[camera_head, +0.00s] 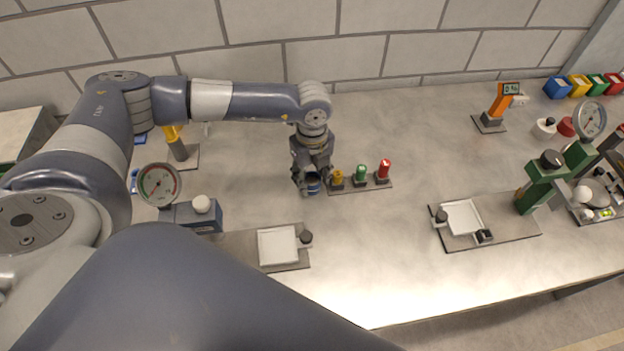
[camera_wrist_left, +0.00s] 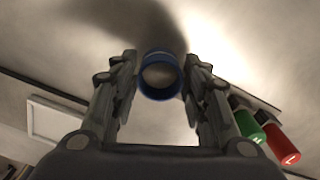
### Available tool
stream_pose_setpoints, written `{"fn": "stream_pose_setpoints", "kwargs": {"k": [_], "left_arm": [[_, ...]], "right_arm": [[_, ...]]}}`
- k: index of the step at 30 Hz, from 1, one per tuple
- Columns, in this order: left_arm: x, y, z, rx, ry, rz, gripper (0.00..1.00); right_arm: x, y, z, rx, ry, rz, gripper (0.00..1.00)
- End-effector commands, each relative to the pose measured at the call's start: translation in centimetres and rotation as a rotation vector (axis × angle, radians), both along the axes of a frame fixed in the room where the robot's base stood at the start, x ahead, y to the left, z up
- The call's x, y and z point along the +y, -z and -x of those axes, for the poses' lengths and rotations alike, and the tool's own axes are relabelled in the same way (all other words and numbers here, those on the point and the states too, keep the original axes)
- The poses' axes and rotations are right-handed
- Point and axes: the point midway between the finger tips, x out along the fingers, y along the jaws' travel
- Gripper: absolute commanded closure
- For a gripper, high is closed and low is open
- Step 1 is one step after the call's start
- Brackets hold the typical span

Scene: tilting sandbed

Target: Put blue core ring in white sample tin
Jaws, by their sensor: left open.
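The blue core ring (camera_wrist_left: 145,84) lies between the two fingers of my left gripper (camera_wrist_left: 160,66) in the left wrist view. I see gaps at its sides, so the fingers look apart from it. In the head view the ring (camera_head: 313,188) shows just under my left gripper (camera_head: 311,181), partly hidden by its fingers. A white square tray-like tin (camera_head: 277,247) is below and left of the gripper; a white tray also shows in the left wrist view (camera_wrist_left: 54,121). A second white square tray (camera_head: 462,217) stands further right. I cannot tell which is the sample tin. My right gripper is not in view.
Yellow (camera_head: 337,177), green (camera_head: 361,173) and red (camera_head: 384,169) cylinders stand in a row just right of the gripper. A gauge (camera_head: 160,185) and a blue-grey block with a white knob (camera_head: 201,204) stand to the left. The bench between the two trays is clear.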

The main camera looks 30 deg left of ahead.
Motion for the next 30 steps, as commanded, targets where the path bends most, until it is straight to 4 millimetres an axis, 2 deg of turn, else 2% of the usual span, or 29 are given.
{"fn": "stream_pose_setpoints", "kwargs": {"k": [3, 6, 7, 20, 23, 28, 30], "left_arm": [[0.0, 0.0, 0.0, 0.0, 0.0, 0.0, 0.6], [0.0, 0.0, 0.0, 0.0, 0.0, 0.0, 0.83], [0.0, 0.0, 0.0, 0.0, 0.0, 0.0, 0.87], [0.0, -0.7, 0.0, -0.001, 0.0, 0.001, 0.87], [0.0, -1.7, 0.0, 0.0, 0.0, 0.0, 0.87], [0.0, -4.4, 0.0, -0.001, 0.001, 0.001, 0.87], [-1.8, -3.8, 0.7, 0.002, 0.008, 0.003, 0.87]], "right_arm": [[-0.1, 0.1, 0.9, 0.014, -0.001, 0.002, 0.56], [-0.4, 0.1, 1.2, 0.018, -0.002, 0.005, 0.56], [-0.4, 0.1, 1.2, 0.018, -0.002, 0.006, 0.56], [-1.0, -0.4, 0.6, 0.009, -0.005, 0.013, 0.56], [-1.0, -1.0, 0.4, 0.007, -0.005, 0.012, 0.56], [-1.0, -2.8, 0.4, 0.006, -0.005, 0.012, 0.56], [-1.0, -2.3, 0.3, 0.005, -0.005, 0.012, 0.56]]}}
